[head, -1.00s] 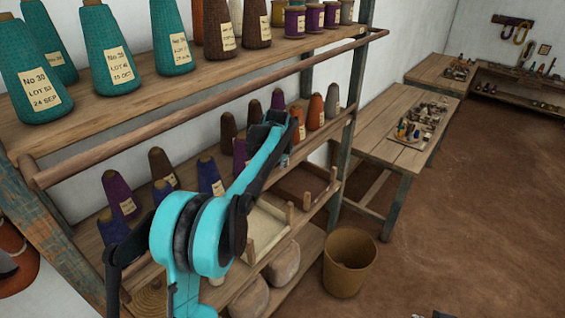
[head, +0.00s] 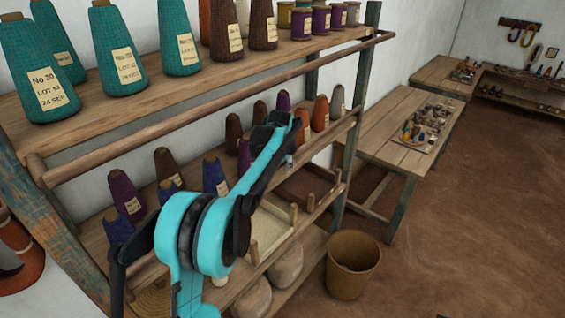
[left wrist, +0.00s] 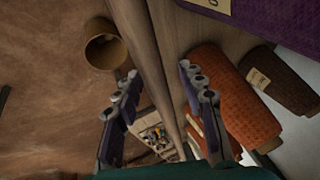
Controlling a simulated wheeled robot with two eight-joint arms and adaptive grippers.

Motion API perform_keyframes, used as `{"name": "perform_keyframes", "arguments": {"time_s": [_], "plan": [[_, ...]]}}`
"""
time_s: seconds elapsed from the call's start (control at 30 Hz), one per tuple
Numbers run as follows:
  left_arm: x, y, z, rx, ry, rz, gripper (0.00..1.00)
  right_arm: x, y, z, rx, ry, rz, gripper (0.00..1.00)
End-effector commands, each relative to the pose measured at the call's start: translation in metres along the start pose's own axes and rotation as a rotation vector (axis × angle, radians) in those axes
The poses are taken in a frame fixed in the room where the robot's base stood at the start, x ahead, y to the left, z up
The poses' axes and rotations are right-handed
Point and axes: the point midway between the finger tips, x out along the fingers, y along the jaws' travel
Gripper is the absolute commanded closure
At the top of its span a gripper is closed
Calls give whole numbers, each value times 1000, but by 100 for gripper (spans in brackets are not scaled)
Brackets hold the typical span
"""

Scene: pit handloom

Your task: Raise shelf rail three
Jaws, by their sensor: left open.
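The shelf rack carries round wooden rails along its fronts: a top rail (head: 215,108), a middle rail (head: 338,130) and a lower rail with short pegs (head: 320,206). No number shows on them, so I cannot tell which is rail three. My left gripper (head: 281,128) is at the middle tier, close to the middle rail, and its arm hides much of that rail. In the left wrist view the open fingers (left wrist: 162,108) appear on either side of a wooden rail (left wrist: 165,60). I see no clear contact. My right gripper is not in view.
Teal cones (head: 120,55) and spools stand on the top shelf. Dark, purple and orange cones (head: 320,113) stand behind the middle rail. A brown bucket (head: 352,265) stands on the floor right of the rack, near a wooden table (head: 385,135). The floor farther right is clear.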

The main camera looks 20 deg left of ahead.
Motion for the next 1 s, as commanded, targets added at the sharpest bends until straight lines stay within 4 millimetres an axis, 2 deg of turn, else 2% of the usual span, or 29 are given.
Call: {"name": "perform_keyframes", "arguments": {"time_s": [0.17, 0.4, 0.53, 0.67, 1.0], "plan": [[-13, 0, 0, 0, 0, 1, 60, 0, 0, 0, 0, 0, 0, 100], [-54, 0, 1, -1, 0, 0, 60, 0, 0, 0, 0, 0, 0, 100], [-69, -1, 1, -1, 0, 0, 60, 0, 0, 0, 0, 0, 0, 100], [-75, -1, 1, -1, 0, 0, 60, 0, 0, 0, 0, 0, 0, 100], [-75, -1, 1, -1, 0, 0, 60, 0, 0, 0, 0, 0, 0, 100]]}}
